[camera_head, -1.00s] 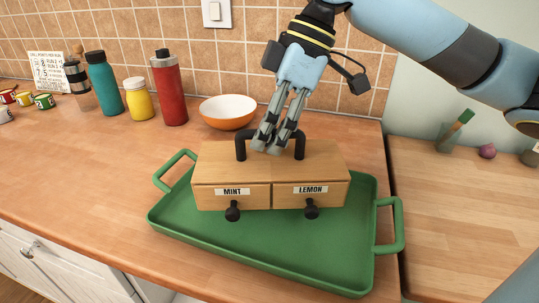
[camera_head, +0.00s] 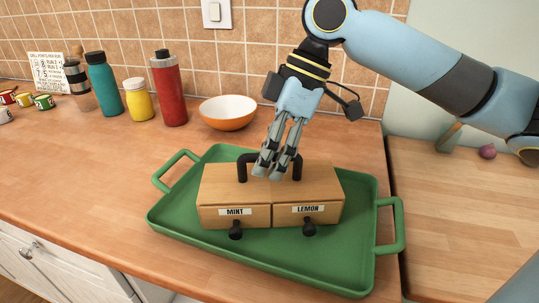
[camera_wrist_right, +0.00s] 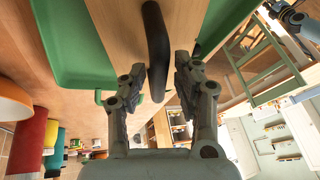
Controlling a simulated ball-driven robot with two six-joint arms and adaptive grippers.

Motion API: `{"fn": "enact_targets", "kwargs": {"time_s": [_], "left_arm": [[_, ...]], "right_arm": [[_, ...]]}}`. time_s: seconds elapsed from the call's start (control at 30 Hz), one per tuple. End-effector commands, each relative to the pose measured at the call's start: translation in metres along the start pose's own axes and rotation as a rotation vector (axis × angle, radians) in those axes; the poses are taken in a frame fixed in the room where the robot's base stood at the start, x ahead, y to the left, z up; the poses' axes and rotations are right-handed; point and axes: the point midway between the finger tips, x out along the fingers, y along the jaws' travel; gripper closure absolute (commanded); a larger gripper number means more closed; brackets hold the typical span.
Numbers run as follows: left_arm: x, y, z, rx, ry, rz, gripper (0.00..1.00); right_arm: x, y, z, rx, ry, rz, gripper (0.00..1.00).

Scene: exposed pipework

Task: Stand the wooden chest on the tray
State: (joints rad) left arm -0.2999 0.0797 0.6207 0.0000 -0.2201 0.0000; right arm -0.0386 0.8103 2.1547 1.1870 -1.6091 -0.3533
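The wooden chest (camera_head: 271,184) is upright over the middle of the green tray (camera_head: 330,264), within its rim. Its two drawers, labelled MINT and LEMON, face me. Its base looks on or very close to the tray floor; I cannot tell if it touches. My right gripper (camera_head: 275,172) comes from above, its fingers on either side of the black handle (camera_head: 244,168). My left gripper is not in view.
An orange bowl (camera_head: 228,112), a red bottle (camera_head: 169,88), a yellow jar (camera_head: 139,100) and a teal bottle (camera_head: 103,83) stand behind the tray, by the tiled wall. The counter (camera_head: 80,185) left of the tray is clear. The tray's handles stick out at its sides.

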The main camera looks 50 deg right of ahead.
Motion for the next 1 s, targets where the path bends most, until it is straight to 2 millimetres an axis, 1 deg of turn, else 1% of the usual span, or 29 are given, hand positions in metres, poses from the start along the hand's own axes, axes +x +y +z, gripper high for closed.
{"fn": "enact_targets", "kwargs": {"time_s": [0.17,0.27,0.37,0.5,0.67,0.8,0.87,0.9,1.0], "left_arm": [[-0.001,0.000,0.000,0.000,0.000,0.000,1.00],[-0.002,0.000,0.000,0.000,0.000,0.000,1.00],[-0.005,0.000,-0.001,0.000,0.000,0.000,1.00],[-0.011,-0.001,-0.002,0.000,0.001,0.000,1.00],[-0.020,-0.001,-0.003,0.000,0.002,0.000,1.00],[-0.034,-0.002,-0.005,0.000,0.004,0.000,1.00],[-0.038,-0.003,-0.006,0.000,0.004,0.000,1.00],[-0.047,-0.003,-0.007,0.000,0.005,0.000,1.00],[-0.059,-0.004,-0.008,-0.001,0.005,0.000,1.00]], "right_arm": [[-0.002,0.000,-0.001,0.000,0.000,0.001,0.69],[-0.009,0.001,0.000,-0.001,-0.001,0.003,0.69],[-0.023,0.001,0.000,-0.002,-0.005,0.005,0.69],[-0.049,0.001,0.000,-0.003,-0.007,0.006,0.69],[-0.076,0.001,0.000,-0.002,-0.009,0.005,0.69],[-0.096,0.000,0.000,-0.001,-0.009,0.002,0.69],[-0.103,-0.001,-0.001,0.000,-0.008,0.002,0.69],[-0.109,-0.001,-0.001,0.002,-0.007,0.001,0.69],[-0.117,-0.001,-0.001,0.001,-0.005,-0.001,0.69]]}}
